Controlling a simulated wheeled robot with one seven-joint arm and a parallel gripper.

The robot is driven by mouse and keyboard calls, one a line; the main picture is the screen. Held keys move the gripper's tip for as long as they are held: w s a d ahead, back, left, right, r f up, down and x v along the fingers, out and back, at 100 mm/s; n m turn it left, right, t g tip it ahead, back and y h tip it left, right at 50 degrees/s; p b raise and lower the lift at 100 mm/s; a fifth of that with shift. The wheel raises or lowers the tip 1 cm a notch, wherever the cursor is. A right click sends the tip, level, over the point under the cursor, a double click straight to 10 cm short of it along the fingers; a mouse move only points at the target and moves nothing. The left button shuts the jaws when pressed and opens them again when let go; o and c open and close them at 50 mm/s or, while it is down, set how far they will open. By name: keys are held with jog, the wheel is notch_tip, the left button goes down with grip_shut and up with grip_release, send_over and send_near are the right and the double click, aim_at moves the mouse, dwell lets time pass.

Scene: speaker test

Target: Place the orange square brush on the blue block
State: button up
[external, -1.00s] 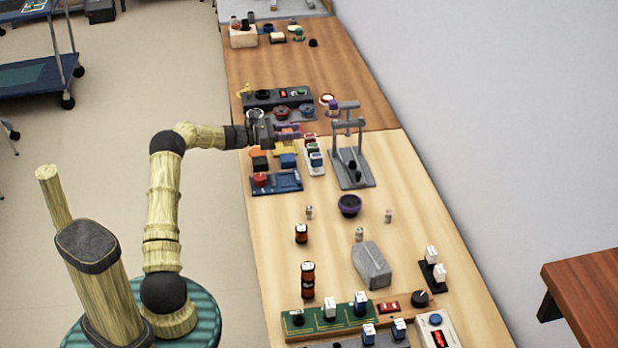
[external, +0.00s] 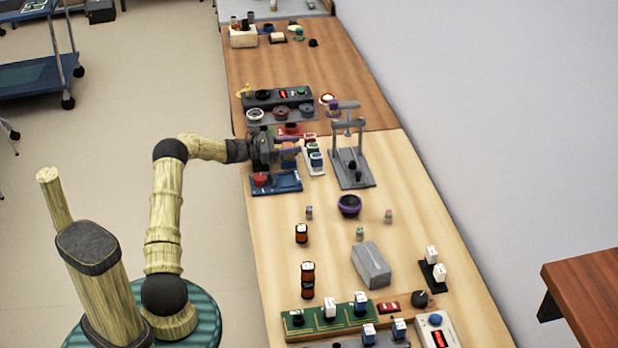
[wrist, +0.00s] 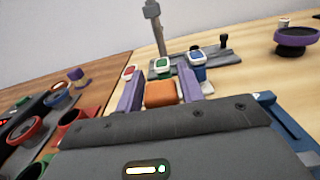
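The orange square brush (wrist: 160,94) is between the two purple fingers of my gripper (wrist: 161,91) in the wrist view. The fingers flank it closely on both sides and look shut on it.
A blue tray (external: 288,184) with a red knob (external: 261,179) lies just in front of my gripper. A white rack (external: 314,170) with colored switches and a grey stand (external: 352,165) are to the right.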

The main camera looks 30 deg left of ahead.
jog(key=shift+o, duration=1.1)
jog(key=shift+r, duration=0.15)
jog(key=p+v, duration=0.1)
jog(key=v, duration=1.1)
